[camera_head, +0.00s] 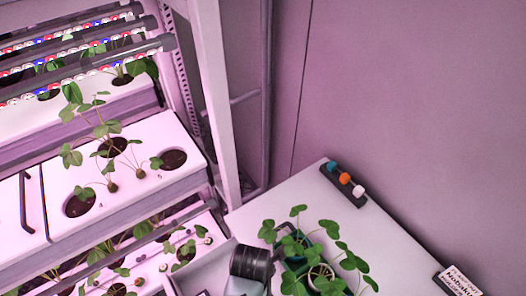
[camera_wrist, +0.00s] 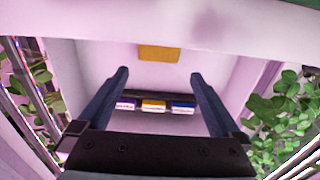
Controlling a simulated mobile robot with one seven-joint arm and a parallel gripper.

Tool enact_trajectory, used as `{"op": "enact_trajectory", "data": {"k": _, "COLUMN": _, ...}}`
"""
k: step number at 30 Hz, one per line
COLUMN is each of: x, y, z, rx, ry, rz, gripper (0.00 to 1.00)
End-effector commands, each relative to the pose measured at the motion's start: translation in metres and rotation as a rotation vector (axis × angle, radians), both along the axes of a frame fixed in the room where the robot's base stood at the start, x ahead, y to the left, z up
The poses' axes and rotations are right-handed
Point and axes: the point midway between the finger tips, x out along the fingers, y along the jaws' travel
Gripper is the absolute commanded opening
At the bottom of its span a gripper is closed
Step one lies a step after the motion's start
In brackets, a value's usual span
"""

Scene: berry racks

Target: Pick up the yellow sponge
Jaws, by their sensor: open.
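A flat yellow-orange block, which looks like the yellow sponge (camera_wrist: 159,53), lies on a pale surface in the upper middle of the wrist view. I cannot make out the sponge in the head view. My gripper (camera_wrist: 159,74) is open, with its two dark fingers spread wide and nothing between the tips. The sponge appears beyond the fingertips, roughly centred between them and apart from them. The fingertips cannot be made out in the head view.
A dark holder (camera_head: 330,170) with blue, orange and white pieces sits at the white table's (camera_head: 290,197) back edge. Potted plants (camera_head: 315,255) stand at the table's front. A label box (camera_head: 457,281) is at right. Lit plant racks (camera_head: 125,200) fill the left.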

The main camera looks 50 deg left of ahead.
Motion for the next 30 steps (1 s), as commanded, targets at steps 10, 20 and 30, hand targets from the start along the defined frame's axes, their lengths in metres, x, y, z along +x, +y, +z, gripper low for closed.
{"op": "enact_trajectory", "data": {"k": 10, "x": 0.001, "y": 0.001, "z": -0.046, "rx": 0.002, "ry": -0.002, "rz": -0.003, "gripper": 1.0}}
{"op": "enact_trajectory", "data": {"k": 20, "x": 0.001, "y": 0.002, "z": -0.075, "rx": 0.002, "ry": -0.002, "rz": -0.004, "gripper": 1.0}}
{"op": "enact_trajectory", "data": {"k": 30, "x": 0.001, "y": 0.002, "z": -0.099, "rx": 0.004, "ry": -0.004, "rz": -0.004, "gripper": 1.0}}
